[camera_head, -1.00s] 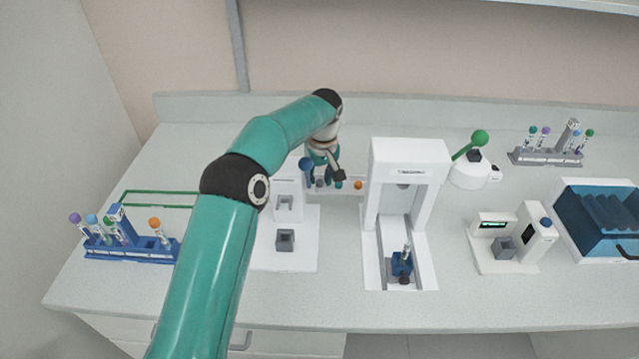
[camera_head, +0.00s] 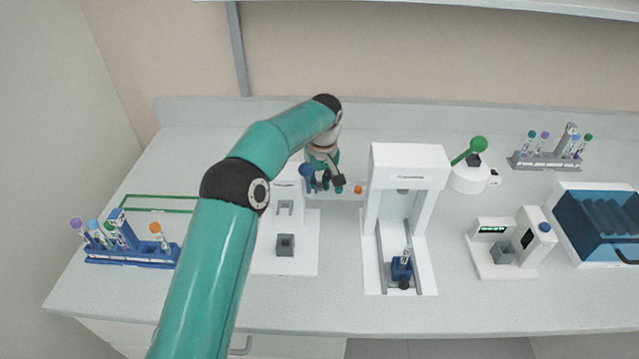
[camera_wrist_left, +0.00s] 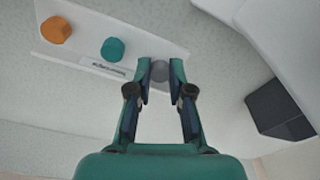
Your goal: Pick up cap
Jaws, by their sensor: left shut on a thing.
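My left gripper (camera_head: 326,183) is at the white cap holder (camera_wrist_left: 75,50) behind the white devices. In the left wrist view its two fingertips (camera_wrist_left: 161,70) are shut on a round grey cap (camera_wrist_left: 159,72), one finger on each side. The cap is at the end of the holder, and I cannot tell whether it is lifted. A teal cap (camera_wrist_left: 112,49) and an orange cap (camera_wrist_left: 55,30) sit in a row beside it on the holder. The orange cap also shows in the head view (camera_head: 358,189). My right gripper is not in view.
A tall white device (camera_head: 408,160) stands right of the gripper, with a tube in a blue holder (camera_head: 402,268) at its front. A white stand (camera_head: 285,262) is in front. A blue tube rack (camera_head: 130,258) is at left. Free bench lies behind the holder.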

